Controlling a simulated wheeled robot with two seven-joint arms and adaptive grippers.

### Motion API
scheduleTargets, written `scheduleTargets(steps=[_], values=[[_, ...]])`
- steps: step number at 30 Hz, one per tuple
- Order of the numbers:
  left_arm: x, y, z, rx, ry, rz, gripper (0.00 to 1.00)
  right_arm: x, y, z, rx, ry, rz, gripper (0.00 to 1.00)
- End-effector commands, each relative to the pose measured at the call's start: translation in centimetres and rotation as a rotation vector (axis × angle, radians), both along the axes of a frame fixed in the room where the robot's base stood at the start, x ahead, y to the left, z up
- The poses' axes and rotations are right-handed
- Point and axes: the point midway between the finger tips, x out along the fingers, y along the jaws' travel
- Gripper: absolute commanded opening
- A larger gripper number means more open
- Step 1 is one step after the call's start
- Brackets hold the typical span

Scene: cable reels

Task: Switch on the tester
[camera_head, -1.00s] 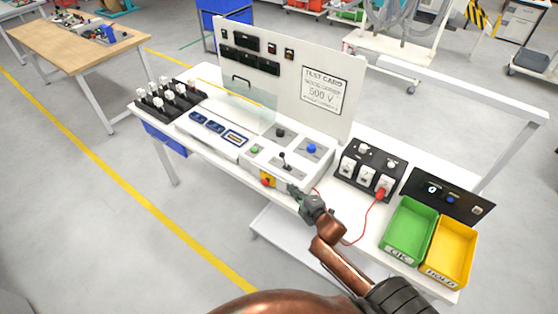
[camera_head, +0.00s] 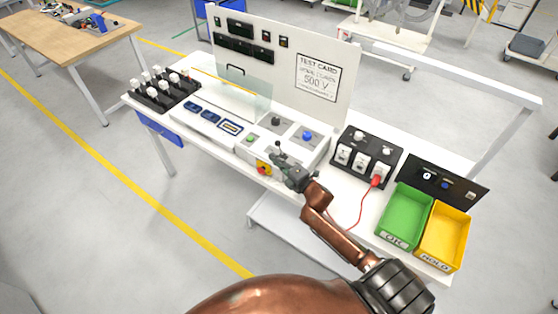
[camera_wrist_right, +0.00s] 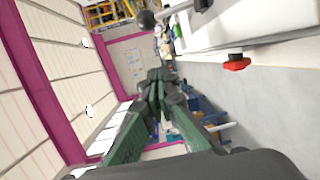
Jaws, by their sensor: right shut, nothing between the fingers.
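The tester is a white console (camera_head: 233,150) with a tall back panel on the table. A red knob on a yellow plate (camera_head: 263,167) sits on its front face; the red knob (camera_wrist_right: 237,62) also shows in the right wrist view. A lever with a black ball (camera_wrist_right: 147,20) stands on top of the console, partly behind my gripper in the head view. My right gripper (camera_head: 278,157) is shut and empty at the console's front, just right of the red knob and close to the lever. Contact cannot be told. My left gripper is not in view.
The console also bears a green button (camera_head: 250,137), a black knob (camera_head: 276,121) and a blue knob (camera_head: 307,136). To the right are a black socket block (camera_head: 366,153) with a red plug and cable, a green bin (camera_head: 405,217) and a yellow bin (camera_head: 444,236).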

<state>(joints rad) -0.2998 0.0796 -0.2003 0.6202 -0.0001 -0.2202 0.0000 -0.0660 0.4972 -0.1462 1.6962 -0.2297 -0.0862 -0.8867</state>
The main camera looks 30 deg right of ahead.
Motion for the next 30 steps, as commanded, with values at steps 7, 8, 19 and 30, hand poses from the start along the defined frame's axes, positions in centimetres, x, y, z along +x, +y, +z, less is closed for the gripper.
scheduleTargets(steps=[7,8,19,30], values=[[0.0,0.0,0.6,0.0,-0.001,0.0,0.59,5.3,0.6,-0.3,0.002,-0.001,-0.001,0.0],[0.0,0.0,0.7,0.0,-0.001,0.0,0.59,5.8,0.7,-0.4,0.001,-0.001,-0.001,0.0],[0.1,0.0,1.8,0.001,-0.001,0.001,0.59,4.9,-3.1,-0.3,0.0,0.001,0.0,0.0],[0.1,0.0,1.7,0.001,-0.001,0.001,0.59,4.8,-3.2,-0.4,0.001,0.0,0.0,0.0]])
